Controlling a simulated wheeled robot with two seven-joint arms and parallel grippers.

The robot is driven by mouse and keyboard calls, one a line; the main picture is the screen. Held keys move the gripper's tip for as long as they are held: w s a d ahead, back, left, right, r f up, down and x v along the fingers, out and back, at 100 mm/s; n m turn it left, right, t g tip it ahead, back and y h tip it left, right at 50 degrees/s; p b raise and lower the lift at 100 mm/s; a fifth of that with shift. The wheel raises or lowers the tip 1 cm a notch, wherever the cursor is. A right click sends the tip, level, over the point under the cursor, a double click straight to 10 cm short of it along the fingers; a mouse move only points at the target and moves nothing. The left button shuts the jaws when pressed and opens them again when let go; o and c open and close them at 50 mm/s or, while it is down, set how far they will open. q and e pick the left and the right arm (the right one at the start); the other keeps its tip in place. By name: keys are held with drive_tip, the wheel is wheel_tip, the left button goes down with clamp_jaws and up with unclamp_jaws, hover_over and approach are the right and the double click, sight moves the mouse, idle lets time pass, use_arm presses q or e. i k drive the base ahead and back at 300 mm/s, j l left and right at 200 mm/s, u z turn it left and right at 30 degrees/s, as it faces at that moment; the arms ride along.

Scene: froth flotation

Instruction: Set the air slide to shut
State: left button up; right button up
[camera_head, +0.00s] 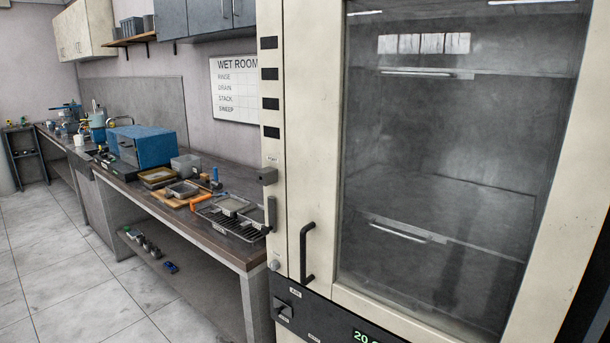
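I cannot make out the air slide in this view. A blue box-shaped unit (150,147) stands on the long bench at the left; its small parts are too small to read. Beyond it, a blue-green vessel (98,120) and other small equipment stand further down the bench, also too small to tell apart. Neither of my grippers shows.
A tall cream cabinet (300,150) with a dark glass door, black handle (306,252) and green display (366,336) fills the right side, close by. The dark bench (205,227) carries trays and a wire rack (240,222). Tiled floor (60,270) at left is clear.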

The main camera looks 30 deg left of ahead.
sight(280, 307)
drive_tip(key=u, duration=1.15)
